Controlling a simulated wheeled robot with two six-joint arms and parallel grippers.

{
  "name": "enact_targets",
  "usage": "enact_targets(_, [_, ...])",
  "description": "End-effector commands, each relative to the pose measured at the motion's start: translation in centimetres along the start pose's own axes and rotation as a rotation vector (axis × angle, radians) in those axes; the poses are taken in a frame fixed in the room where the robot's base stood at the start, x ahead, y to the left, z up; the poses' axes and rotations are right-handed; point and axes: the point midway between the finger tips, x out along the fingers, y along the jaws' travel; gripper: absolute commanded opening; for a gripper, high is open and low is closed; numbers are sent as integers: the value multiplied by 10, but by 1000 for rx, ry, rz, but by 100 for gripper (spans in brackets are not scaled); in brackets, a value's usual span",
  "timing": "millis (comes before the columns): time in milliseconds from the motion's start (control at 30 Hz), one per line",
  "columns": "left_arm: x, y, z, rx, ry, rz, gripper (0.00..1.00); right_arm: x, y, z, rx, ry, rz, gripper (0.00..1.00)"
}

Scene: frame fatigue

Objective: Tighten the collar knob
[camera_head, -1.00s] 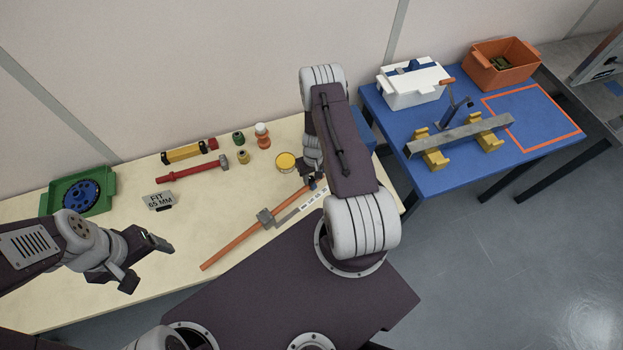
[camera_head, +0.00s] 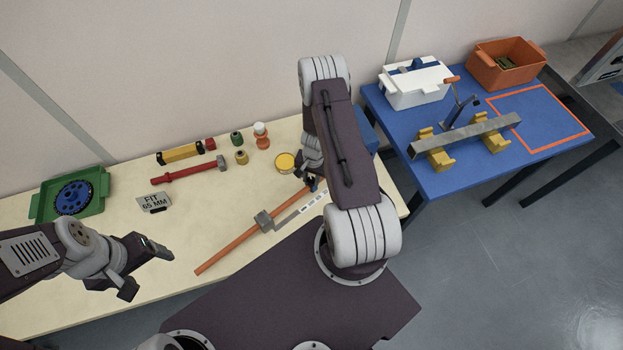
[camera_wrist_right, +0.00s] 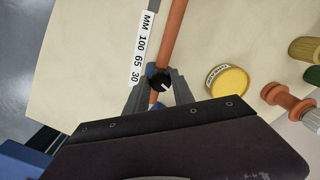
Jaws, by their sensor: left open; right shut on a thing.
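An orange rod (camera_head: 225,252) with a grey block (camera_head: 264,220) lies slantwise on the pale table. In the right wrist view a black collar knob (camera_wrist_right: 160,82) with a white mark sits on a blue collar (camera_wrist_right: 151,71) around the rod, beside the 30 end of the scale (camera_wrist_right: 142,48). My right gripper (camera_wrist_right: 158,88) is shut on the collar knob, its fingers on either side; in the head view (camera_head: 313,183) my arm partly hides it. My left gripper (camera_head: 146,268) is open and empty over the table's front left. A sign (camera_head: 154,201) reads "FIT 65 MM".
A yellow tin (camera_head: 285,163) and an orange-white bottle (camera_head: 261,136) stand near my right gripper. A blue table (camera_head: 470,175) at right carries a grey bar (camera_head: 465,135) on yellow supports.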

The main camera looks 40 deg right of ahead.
Motion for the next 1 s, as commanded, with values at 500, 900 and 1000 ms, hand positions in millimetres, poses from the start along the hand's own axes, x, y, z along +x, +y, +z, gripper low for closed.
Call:
enact_targets(500, [2,0,0,0,0,0,76,0,0,0,62,3,0,0])
enact_targets(900, [2,0,0,0,0,0,76,0,0,0,61,3,0,52])
enact_targets(1000, [2,0,0,0,0,0,76,0,0,0,61,3,0,52])
